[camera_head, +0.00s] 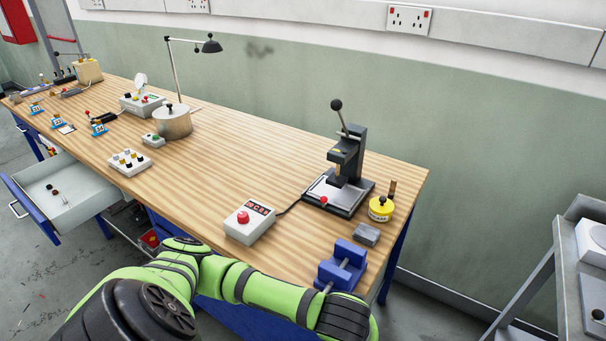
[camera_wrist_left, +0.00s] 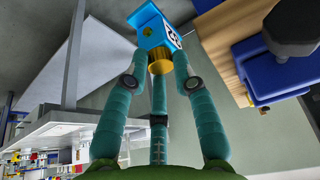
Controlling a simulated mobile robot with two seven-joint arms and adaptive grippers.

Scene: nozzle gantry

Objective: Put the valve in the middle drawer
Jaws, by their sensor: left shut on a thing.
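In the left wrist view, the three teal fingers of my left gripper (camera_wrist_left: 160,72) are shut on the valve (camera_wrist_left: 150,28), a blue block with a printed white label and a brass collar. The fingertips close around the brass end. In the head view my left arm runs along the bench's front, and its hand and the valve are out of frame. A drawer (camera_head: 92,215) stands pulled out at the bench's left front, with a few small items in it. I cannot tell whether it is the middle one. My right gripper is not in view.
The wooden bench (camera_head: 240,150) holds a lever press (camera_head: 345,165), a red-button box (camera_head: 249,222), a blue vise (camera_head: 341,265), a yellow pot (camera_head: 381,208) and a lamp (camera_head: 209,46). Several blue labelled pieces stand at its left. A grey cart (camera_head: 570,270) stands at right.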

